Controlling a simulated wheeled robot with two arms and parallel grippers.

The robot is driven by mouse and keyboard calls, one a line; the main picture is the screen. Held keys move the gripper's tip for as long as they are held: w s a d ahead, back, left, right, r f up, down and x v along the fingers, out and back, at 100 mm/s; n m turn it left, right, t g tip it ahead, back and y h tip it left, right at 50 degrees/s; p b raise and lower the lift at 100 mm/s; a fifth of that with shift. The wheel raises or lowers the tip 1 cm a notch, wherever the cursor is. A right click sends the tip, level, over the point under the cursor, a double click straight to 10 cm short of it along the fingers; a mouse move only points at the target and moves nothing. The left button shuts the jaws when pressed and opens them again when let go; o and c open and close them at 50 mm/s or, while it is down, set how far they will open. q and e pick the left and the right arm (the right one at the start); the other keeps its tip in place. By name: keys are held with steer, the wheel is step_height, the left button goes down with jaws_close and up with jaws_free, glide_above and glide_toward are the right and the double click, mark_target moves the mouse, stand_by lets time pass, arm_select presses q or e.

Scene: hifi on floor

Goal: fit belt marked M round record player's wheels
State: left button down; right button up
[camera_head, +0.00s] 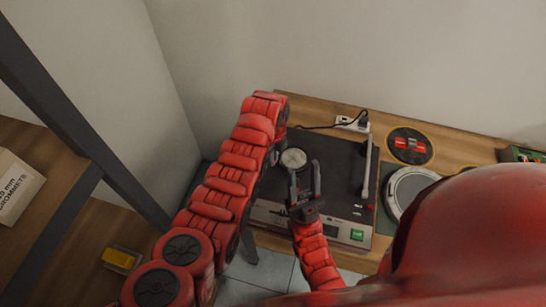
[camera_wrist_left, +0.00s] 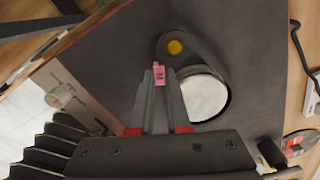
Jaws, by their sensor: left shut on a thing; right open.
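The record player (camera_head: 335,160) has a dark deck with its platter off. A pale round wheel (camera_head: 294,158) shows on the deck, and also in the left wrist view (camera_wrist_left: 206,97). A small brass-coloured wheel (camera_wrist_left: 175,47) sits beside it, within a dark rounded outline; I cannot tell whether the belt runs along it. My left gripper (camera_wrist_left: 160,82) is shut on the pink tag marked M (camera_wrist_left: 158,74), over the deck beside the pale wheel. The belt itself is not clear against the dark deck. My right gripper (camera_head: 304,187) is open and empty, over the deck's front part.
A round grey platter (camera_head: 408,190) lies right of the player. The tonearm (camera_head: 366,165) stands along the deck's right side. A dark round mat (camera_head: 410,146) with red pieces and a power strip (camera_head: 352,122) lie behind. A shelf with a box (camera_head: 15,187) is at left.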

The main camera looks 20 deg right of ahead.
arm_select(q)
steer(key=shift+f+b, duration=0.55)
steer(key=shift+f, duration=0.15)
stand_by(0.6)
steer(key=c, duration=0.8)
jaws_free()
steer(key=shift+r, duration=0.1)
step_height(320, 180, up, 4)
steer(key=shift+w+r+b, duration=0.1)
steer(key=shift+r+b, duration=0.15)
steer(key=shift+b, duration=0.8)
step_height(320, 180, up, 5)
steer(key=shift+f, duration=0.1)
step_height(320, 180, up, 14)
steer(key=p, duration=0.5)
steer(key=shift+p, duration=0.3)
